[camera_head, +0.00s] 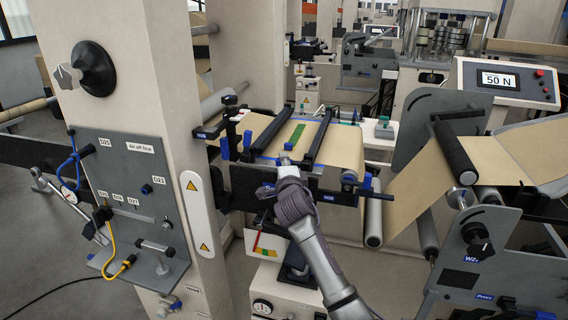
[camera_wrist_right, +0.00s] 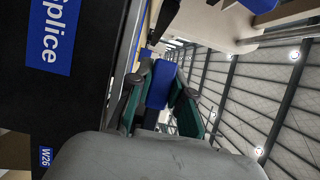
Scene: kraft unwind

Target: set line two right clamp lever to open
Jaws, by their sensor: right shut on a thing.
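The splice table (camera_head: 345,152) carries tan web and two dark clamp bars, the left one (camera_head: 270,138) and the right one (camera_head: 318,140). My right gripper (camera_head: 285,160) is at the table's front edge, near the front end of the right clamp bar. In the right wrist view the teal-padded fingers of my right gripper (camera_wrist_right: 165,98) are closed around a blue grip (camera_wrist_right: 159,84), which looks like a clamp lever handle. My left gripper is out of view.
A post with a grey panel (camera_head: 125,190), hoses and a black knob (camera_head: 93,69) stands at left. A roller frame (camera_head: 470,250) and a display reading 50 N (camera_head: 499,79) are at right. A black plate marked Splice (camera_wrist_right: 50,80) is close beside my right gripper.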

